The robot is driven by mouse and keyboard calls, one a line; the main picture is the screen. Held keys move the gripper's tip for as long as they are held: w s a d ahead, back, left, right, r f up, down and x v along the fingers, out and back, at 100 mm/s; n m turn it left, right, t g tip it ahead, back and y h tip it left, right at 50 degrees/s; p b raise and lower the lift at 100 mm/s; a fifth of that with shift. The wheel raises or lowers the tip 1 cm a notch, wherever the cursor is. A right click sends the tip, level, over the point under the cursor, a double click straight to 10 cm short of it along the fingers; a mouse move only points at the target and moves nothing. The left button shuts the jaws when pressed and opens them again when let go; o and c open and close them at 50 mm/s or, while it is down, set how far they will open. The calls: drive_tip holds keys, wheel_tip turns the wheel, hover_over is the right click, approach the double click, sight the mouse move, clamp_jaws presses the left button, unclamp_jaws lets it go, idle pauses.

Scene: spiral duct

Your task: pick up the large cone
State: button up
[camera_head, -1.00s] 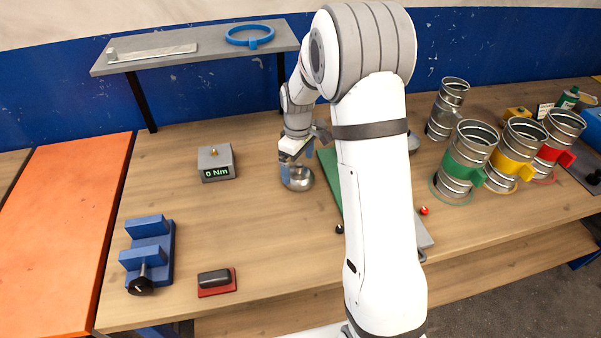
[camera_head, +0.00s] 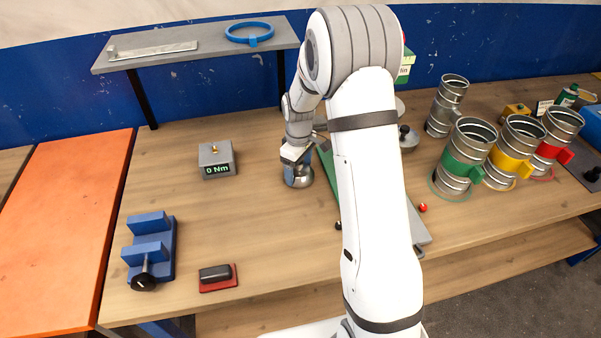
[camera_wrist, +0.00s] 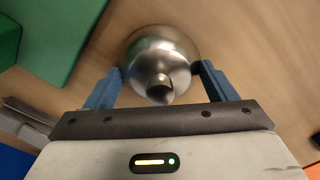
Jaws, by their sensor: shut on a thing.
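The large cone (camera_wrist: 162,58) is a shiny round silver metal piece with a narrow open neck towards the wrist camera. In the head view the cone (camera_head: 299,182) is at the middle of the workbench, mostly covered by my gripper (camera_head: 297,166). In the wrist view my gripper (camera_wrist: 160,78) has its two blue fingers on opposite sides of the cone, shut on it. Whether the cone is lifted off the wood is hard to tell.
A green board (camera_head: 322,172) lies right beside the cone, partly behind my arm. A grey torque box (camera_head: 217,160) and a blue clamp block (camera_head: 150,246) stand to the left. Banded metal ducts (camera_head: 467,157) stand at the right.

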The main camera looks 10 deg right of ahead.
drive_tip(key=c, duration=0.4)
